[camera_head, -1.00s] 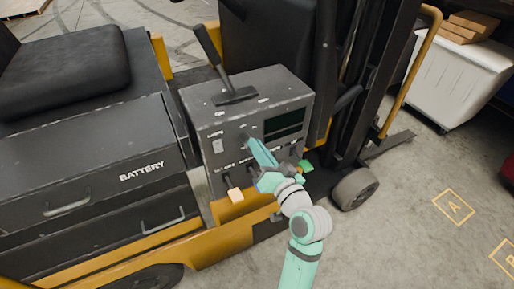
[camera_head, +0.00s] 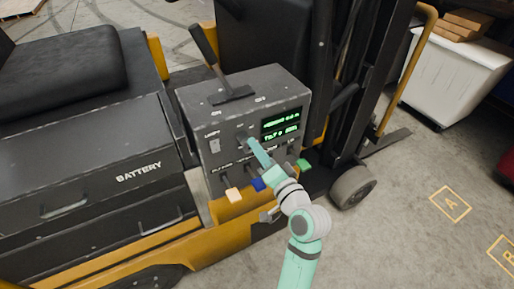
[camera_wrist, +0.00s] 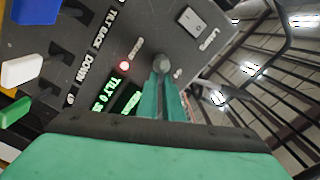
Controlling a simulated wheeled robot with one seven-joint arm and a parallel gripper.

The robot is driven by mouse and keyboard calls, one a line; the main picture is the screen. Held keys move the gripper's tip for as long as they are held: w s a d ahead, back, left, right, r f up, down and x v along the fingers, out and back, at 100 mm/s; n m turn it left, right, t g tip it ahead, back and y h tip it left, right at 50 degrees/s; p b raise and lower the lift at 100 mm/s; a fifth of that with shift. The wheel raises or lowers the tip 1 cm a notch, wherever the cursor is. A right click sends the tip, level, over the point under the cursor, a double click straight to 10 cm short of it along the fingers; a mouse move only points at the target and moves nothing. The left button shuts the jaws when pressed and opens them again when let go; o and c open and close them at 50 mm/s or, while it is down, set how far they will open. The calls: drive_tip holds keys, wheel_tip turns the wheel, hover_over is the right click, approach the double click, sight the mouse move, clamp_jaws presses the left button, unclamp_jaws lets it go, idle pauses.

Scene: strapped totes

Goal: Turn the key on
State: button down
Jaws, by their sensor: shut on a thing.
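The key (camera_wrist: 162,64) is a small grey, round-headed piece on the dark control panel (camera_head: 222,128) of the yellow forklift. My gripper (camera_head: 254,147) reaches the panel's front face just left of the display. In the wrist view my two green fingers (camera_wrist: 162,88) are close together and shut on the key. The key's lower part and slot are hidden by the fingers. The display (camera_head: 281,124) is lit with green text, and a red lamp (camera_wrist: 124,66) glows beside the key in the wrist view.
A light switch (camera_head: 215,146) sits left of the key. Below are white (camera_head: 234,194), blue (camera_head: 258,184) and green (camera_head: 304,164) lever knobs. A tall lever (camera_head: 208,50) stands on top of the panel.

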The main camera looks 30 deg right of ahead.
drive_tip(key=shift+f, duration=0.1)
drive_tip(key=c, duration=1.9)
unclamp_jaws()
drive_tip(key=s, duration=0.7)
drive_tip(key=s+a, duration=0.1)
drive_tip(key=s, duration=0.2)
drive_tip(key=shift+s+a, duration=0.1)
drive_tip(key=shift+s, duration=0.3)
